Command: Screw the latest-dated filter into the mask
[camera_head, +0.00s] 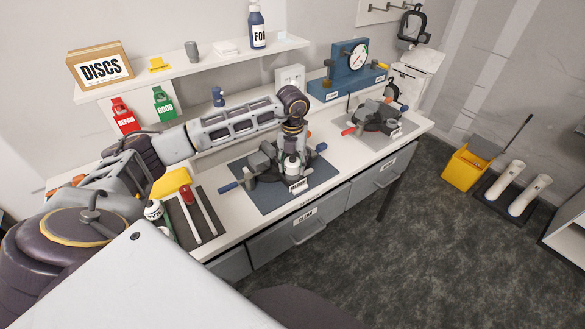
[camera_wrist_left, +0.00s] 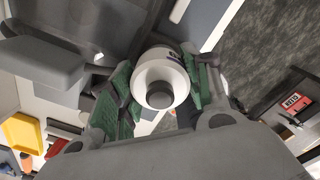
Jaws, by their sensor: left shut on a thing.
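My left gripper (camera_head: 292,158) reaches down over the blue mat (camera_head: 265,198) in the head view. In the left wrist view its green-padded fingers (camera_wrist_left: 160,95) are shut on a white round piece (camera_wrist_left: 172,62) with a grey round end, which looks like a filter. The piece also shows below the gripper in the head view (camera_head: 292,169), upright beside a grey clamp fixture (camera_head: 262,163) with a blue handle. I cannot tell whether it touches the fixture. No date is readable. A black-framed mask (camera_head: 403,27) hangs on the wall at the back right. My right gripper is not in view.
A second clamp fixture (camera_head: 376,117) with a red handle stands on a grey mat to the right. A blue gauge stand (camera_head: 346,82) is behind it. A dark tool mat (camera_head: 209,222) lies at the bench's left. A shelf (camera_head: 205,65) runs above.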

